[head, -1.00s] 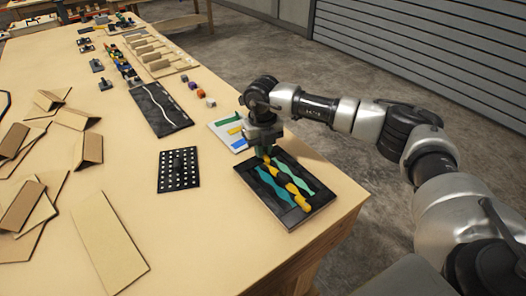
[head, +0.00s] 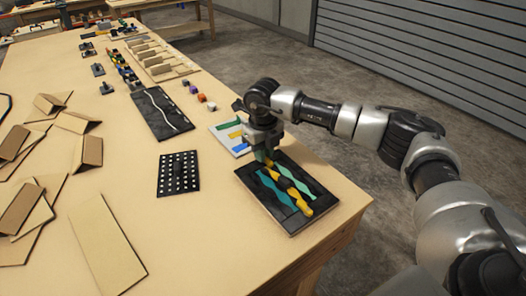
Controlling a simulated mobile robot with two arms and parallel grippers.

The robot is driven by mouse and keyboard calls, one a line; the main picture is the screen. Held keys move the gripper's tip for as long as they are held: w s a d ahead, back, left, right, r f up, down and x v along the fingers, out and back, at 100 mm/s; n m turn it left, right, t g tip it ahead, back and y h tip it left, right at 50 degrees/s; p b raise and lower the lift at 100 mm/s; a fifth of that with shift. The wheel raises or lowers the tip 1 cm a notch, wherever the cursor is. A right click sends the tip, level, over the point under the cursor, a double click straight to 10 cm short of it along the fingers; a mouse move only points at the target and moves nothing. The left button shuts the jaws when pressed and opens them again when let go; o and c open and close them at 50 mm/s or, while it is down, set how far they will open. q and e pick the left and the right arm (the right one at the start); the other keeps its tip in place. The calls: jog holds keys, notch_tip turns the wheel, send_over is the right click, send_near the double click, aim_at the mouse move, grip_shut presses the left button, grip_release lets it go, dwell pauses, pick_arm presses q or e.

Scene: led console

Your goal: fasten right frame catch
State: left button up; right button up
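A black tray-like frame (head: 259,205) lies on the table near its right edge, with teal strips (head: 271,187) and a yellow strip (head: 292,190) in it. My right gripper (head: 264,158) points down at the frame's far left corner, close to the end of the strips. Its fingers are small and partly merge with the strips, so I cannot tell whether they are open or shut, or touching anything. I cannot single out a catch on the frame. My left gripper is out of view.
A white card (head: 226,133) with coloured bars lies just beyond the frame. A black dotted plate (head: 179,173) lies to its left. Several brown folded pieces (head: 40,190) cover the left side. The table (head: 190,240) is bare in front of the dotted plate.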

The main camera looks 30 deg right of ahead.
jog(key=o, duration=0.4)
notch_tip(320, 180, up, 11)
jog(key=shift+f+b, duration=0.1)
jog(key=shift+b, duration=0.85)
